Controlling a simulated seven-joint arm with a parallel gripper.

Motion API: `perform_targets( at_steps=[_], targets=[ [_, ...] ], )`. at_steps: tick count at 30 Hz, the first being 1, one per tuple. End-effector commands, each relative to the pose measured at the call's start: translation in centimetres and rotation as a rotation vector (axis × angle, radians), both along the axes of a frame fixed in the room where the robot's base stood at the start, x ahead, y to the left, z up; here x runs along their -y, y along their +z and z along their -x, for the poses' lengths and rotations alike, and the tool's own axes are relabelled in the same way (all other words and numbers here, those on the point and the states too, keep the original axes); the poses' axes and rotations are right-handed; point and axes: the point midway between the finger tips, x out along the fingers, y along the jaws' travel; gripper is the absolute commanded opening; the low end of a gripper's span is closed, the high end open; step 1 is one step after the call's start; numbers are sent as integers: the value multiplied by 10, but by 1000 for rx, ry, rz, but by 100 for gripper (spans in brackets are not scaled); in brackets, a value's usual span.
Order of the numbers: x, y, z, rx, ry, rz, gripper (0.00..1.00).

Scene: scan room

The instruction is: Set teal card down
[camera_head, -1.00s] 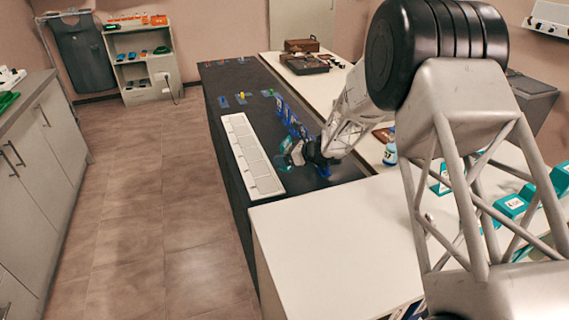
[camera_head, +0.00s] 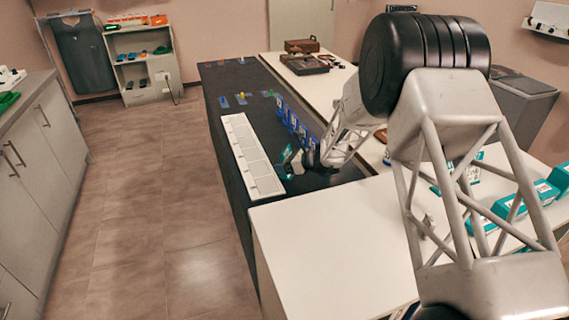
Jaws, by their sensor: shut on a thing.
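My gripper (camera_head: 298,160) is small in the head view, low over the near end of the dark counter (camera_head: 318,181). It is shut on the teal card (camera_head: 286,154), which stands tilted at the gripper's left side. The card is just right of the near part of a long white tray (camera_head: 235,138) with several compartments. Whether the card touches the counter or the tray I cannot tell. My wrist hides part of the counter behind it.
Several blue cards (camera_head: 291,121) stand in a row just beyond my gripper. A white worktop (camera_head: 330,240) lies nearer. Teal boxes (camera_head: 510,207) are on the right, partly behind my arm. A wooden box (camera_head: 302,45) stands at the back. The floor on the left is clear.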

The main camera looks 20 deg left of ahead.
Motion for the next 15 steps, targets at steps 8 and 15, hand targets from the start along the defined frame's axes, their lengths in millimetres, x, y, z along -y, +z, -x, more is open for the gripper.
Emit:
perform_targets(
  at_steps=[8, 15],
  targets=[
    [0, -2, 0, 0, 0, 0, 93],
    [0, -2, 0, 0, 0, 0, 100]
  ],
)
